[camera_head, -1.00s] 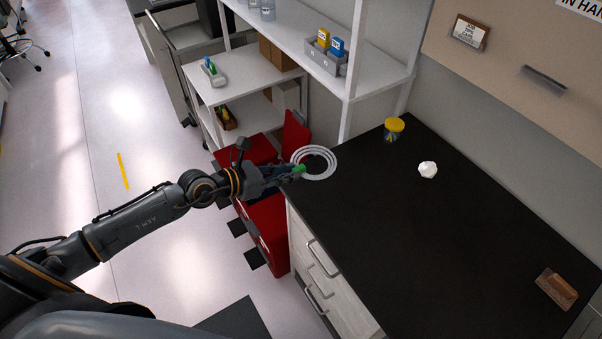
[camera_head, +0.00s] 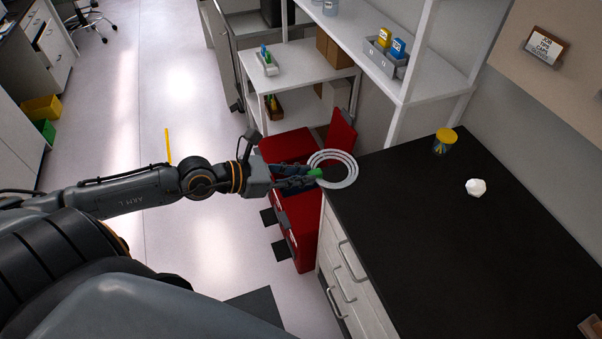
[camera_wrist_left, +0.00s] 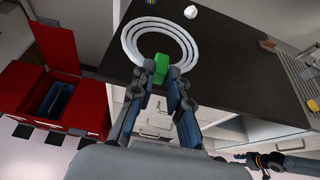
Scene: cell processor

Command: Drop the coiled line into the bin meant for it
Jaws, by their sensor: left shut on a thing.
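The coiled line (camera_head: 352,172) is a set of white rings with a green piece (camera_head: 315,173). My left gripper (camera_head: 308,178) is shut on the green piece, and the coil sticks out beyond the fingertips. In the head view the coil overlaps the counter's far left corner and the red bins. The left wrist view shows the coil (camera_wrist_left: 128,45) and the gripper (camera_wrist_left: 167,85). Several red bins (camera_wrist_left: 85,105) stand beside the counter; one has its lid (camera_wrist_left: 58,45) raised and a blue inside (camera_wrist_left: 55,100). A dark arm part at lower right in the wrist view appears to be mine.
The black counter (camera_head: 430,230) holds a yellow-lidded jar (camera_head: 443,142) and a white crumpled piece (camera_head: 476,187). A white cart (camera_head: 300,65) and shelves (camera_head: 400,85) stand behind. Drawers (camera_head: 350,270) face the open floor at left.

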